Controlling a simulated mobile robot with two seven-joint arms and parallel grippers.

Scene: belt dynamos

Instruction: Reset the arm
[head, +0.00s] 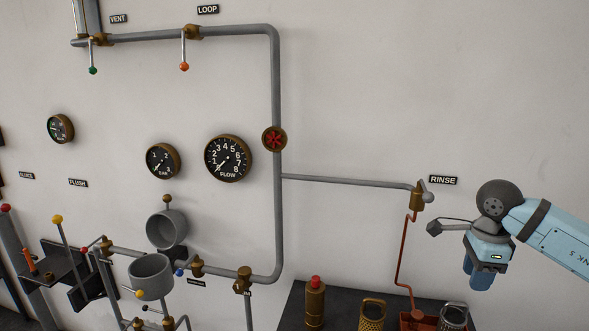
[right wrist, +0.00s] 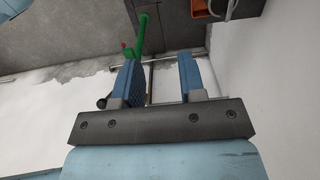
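My right arm (head: 560,238), light blue with dark joints, comes in from the right edge of the head view. Its wrist is bent, and my right gripper (head: 479,278) hangs downward in front of the wall, below the RINSE label (head: 443,180). In the right wrist view, the two blue fingers of the right gripper (right wrist: 160,65) stand apart with nothing held between them. A thin grey bar shows in the gap, seemingly well beyond the fingers. My left gripper shows in neither view.
A dark bench (head: 295,308) below the right gripper bears a brass bottle with red cap (head: 315,303), a brass mesh cup (head: 372,316) and a metal holder (head: 453,316). The rinse pipe (head: 345,182) runs left of the gripper. Gauges and valves fill the wall's left; its upper right is bare.

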